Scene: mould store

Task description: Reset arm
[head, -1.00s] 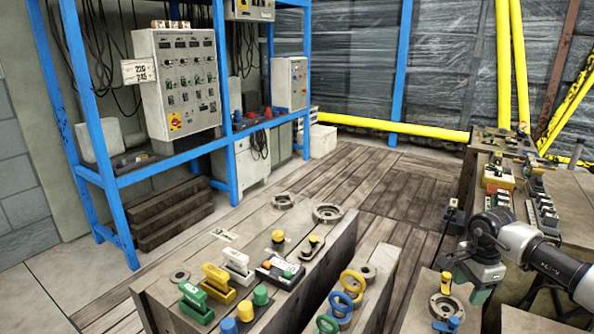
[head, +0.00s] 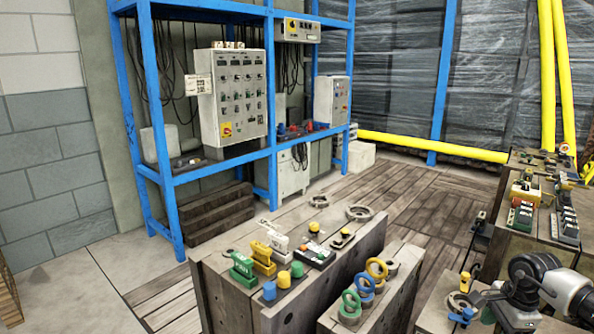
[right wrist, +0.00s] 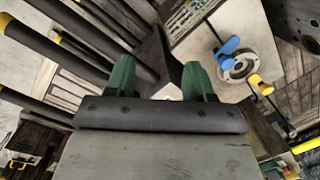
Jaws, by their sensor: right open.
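My right arm comes in at the lower right of the head view, and its gripper (head: 480,304) is close to the block with the yellow and blue knobs. In the right wrist view the two green fingertips of my right gripper (right wrist: 158,80) stand apart with nothing between them. A metal ring fitting (right wrist: 238,66) with a blue lever (right wrist: 229,46) and a yellow lever (right wrist: 257,81) lies to the right of the fingers, apart from them. My left gripper is not in the head view.
A wooden block (head: 222,300) carries green, yellow and white handles and knobs. A lower block (head: 394,295) beside it holds green, blue and yellow rings. A bench (head: 520,250) with switch boxes stands at the right. A blue rack (head: 175,215) with a control cabinet (head: 235,95) stands behind. The plank floor between is clear.

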